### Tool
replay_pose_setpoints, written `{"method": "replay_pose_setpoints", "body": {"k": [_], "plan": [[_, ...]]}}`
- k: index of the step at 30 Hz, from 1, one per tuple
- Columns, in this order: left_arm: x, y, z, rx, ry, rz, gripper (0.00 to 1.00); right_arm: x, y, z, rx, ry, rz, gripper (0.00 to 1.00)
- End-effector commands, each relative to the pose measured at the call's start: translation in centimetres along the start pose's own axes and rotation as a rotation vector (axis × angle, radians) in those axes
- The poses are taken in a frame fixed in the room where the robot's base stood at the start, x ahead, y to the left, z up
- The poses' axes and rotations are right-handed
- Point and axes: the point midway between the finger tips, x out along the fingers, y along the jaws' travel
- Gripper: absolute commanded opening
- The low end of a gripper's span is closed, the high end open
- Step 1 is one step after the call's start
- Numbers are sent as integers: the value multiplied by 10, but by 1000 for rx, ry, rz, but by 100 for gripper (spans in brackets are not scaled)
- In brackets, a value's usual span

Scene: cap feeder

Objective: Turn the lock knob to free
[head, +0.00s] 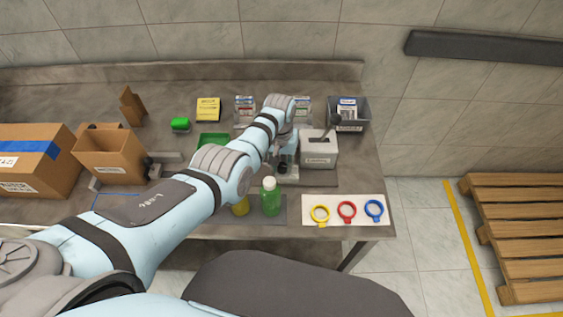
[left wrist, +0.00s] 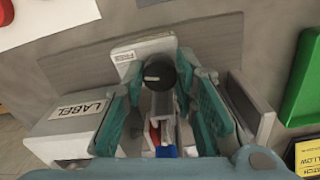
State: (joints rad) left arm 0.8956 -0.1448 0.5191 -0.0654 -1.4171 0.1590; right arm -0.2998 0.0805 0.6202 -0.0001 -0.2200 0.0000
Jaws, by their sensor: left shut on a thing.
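The lock knob (left wrist: 160,73) is a round black knob with a short white mark that points left in the left wrist view. It sits on a grey device (left wrist: 146,45) with a small printed plate. My left gripper (left wrist: 166,82) has its teal fingers on both sides of the knob and is shut on it. Behind the knob, red and blue pieces (left wrist: 158,140) show between the fingers. In the head view my left gripper (head: 285,158) is at the device, and my arm hides much of it. My right gripper is not in view.
A white label box (head: 319,150) stands right of the device. A green bottle (head: 270,197) is in front. Yellow, red and blue rings lie on a white mat (head: 335,199) at the front right. A green tray (head: 212,140) lies behind my arm.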

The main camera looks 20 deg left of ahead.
Motion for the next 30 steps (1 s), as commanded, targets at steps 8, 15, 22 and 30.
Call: {"method": "replay_pose_setpoints", "body": {"k": [8, 15, 22, 30], "plan": [[0, 0, 0, 112, -2, 0, 0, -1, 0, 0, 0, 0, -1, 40], [1, 0, 0, 141, -2, 0, 0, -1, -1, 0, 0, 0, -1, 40], [1, 0, 0, 141, -2, 1, 0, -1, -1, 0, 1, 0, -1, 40], [0, 0, 0, 140, -2, 1, 46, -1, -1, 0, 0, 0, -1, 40]]}}
